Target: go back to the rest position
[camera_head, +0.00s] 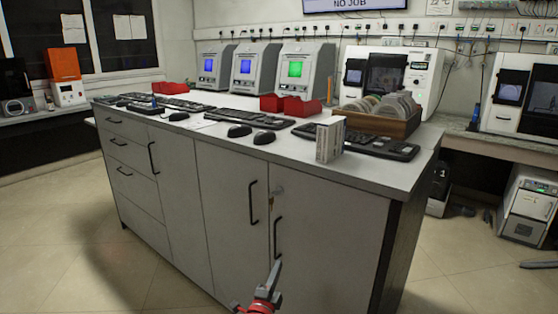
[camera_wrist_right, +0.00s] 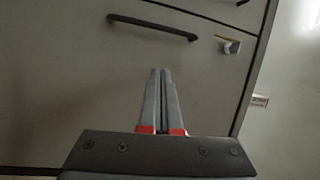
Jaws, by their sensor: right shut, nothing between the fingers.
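My right gripper (camera_head: 274,276) shows at the bottom of the head view, in front of the cabinet doors and below the worktop. In the right wrist view the same gripper (camera_wrist_right: 160,75) has its two grey fingers together, with nothing between them. It points at a grey cabinet door (camera_wrist_right: 75,75) with a dark bar handle (camera_wrist_right: 150,27) above the fingertips. A small metal lock or latch (camera_wrist_right: 228,44) is to the right of that handle. My left gripper is in neither view.
A grey cabinet with a white worktop (camera_head: 230,146) fills the middle. It carries keyboards, mice, red trays (camera_head: 290,105), a small white box rack (camera_head: 330,140) and a brown crate of discs (camera_head: 385,117). Machines stand behind. Open tiled floor (camera_head: 60,230) lies to the left.

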